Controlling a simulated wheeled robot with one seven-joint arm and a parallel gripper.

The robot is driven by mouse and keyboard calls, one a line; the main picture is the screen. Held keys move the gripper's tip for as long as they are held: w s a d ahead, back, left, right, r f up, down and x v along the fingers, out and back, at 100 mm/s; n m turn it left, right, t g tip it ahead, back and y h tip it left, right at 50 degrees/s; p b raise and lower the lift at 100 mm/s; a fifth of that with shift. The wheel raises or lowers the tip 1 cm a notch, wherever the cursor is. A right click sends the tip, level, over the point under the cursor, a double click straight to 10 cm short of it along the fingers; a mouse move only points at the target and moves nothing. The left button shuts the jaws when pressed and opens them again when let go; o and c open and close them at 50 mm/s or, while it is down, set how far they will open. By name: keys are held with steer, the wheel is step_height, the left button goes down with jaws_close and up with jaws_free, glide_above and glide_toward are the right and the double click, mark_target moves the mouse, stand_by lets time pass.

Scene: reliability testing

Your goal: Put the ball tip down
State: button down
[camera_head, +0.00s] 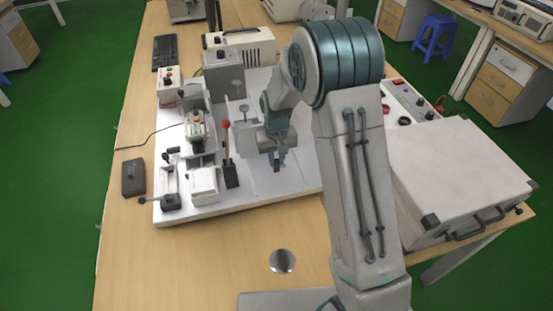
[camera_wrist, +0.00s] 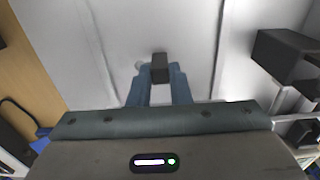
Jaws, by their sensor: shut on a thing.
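My gripper (camera_head: 279,166) is above the white base plate (camera_head: 265,185), right of the red-knobbed lever. In the wrist view, its two blue fingers are shut on a small dark blocky piece (camera_wrist: 160,66), which I take to be the ball tip. A small pale rounded bit shows beside the left fingertip; I cannot tell if it belongs to the held piece. The plain white surface lies beyond the fingertips. The held piece is too small to make out clearly in the head view.
A lever with a red ball knob (camera_head: 226,125) and black base stands left of my gripper. A grey box (camera_head: 223,75) stands behind. A large pale case (camera_head: 460,175) is at the right. A round metal disc (camera_head: 282,261) lies on bare wood in front.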

mark_target(276, 161)
steer(key=shift+f, duration=0.1)
steer(key=shift+f, duration=0.15)
steer(key=c, duration=1.3)
jaws_free()
steer(key=shift+c, duration=0.2)
steer(key=shift+r, duration=0.25)
steer(key=s+d+r, duration=0.2)
steer(key=r, duration=0.6)
steer(key=s+d+r, duration=0.1)
steer(key=s+r, duration=0.2)
steer(key=r, duration=0.5)
steer(key=s+d+r+m+t, duration=0.1)
steer(key=s+d, duration=0.3)
steer(key=s, duration=0.6)
steer(key=s+d+r+m+t, duration=0.1)
steer(key=s+d, duration=0.3)
steer(key=s, duration=0.6)
steer(key=shift+s+r+t+b, duration=0.2)
steer(key=shift+r+t+b, duration=0.25)
steer(key=shift+r+t, duration=0.1)
